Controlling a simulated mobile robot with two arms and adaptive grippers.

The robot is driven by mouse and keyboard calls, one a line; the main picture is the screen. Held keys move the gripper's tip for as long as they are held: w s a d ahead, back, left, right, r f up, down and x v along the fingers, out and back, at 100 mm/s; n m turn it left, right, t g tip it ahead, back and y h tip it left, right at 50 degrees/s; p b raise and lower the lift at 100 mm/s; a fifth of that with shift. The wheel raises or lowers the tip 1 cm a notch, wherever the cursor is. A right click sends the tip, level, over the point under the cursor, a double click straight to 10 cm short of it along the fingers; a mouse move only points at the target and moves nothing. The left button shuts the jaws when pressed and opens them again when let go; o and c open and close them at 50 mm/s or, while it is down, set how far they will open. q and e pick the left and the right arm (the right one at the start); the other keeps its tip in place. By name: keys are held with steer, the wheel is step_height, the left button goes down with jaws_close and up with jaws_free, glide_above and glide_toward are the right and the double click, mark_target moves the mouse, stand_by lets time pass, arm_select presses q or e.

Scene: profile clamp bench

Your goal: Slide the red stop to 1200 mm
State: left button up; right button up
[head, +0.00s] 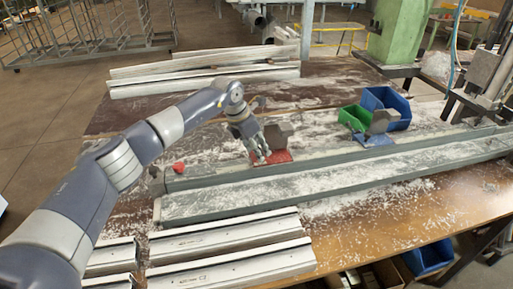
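The red stop (279,156) has a red base and an upright grey block. It sits on the long grey rail (340,160), around the middle of the bench. My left gripper (262,156) points down at the left side of the red stop, with its fingertips over or beside the red base. The fingers are small here, so I cannot tell whether they touch the stop or how far apart they are. A similar stop with a blue base (374,140) stands farther right on the rail. My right gripper is out of view. No millimetre scale is readable.
A green bin (355,117) and a blue bin (387,105) stand behind the blue-based stop. White profiles lie at the back (205,75) and front left (230,235). A small red part (178,168) is at the rail's left end. White shavings cover the bench.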

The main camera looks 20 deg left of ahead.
arm_select(q)
steer(key=v, duration=1.2)
steer(key=shift+w, duration=0.1)
steer(key=shift+c, duration=0.3)
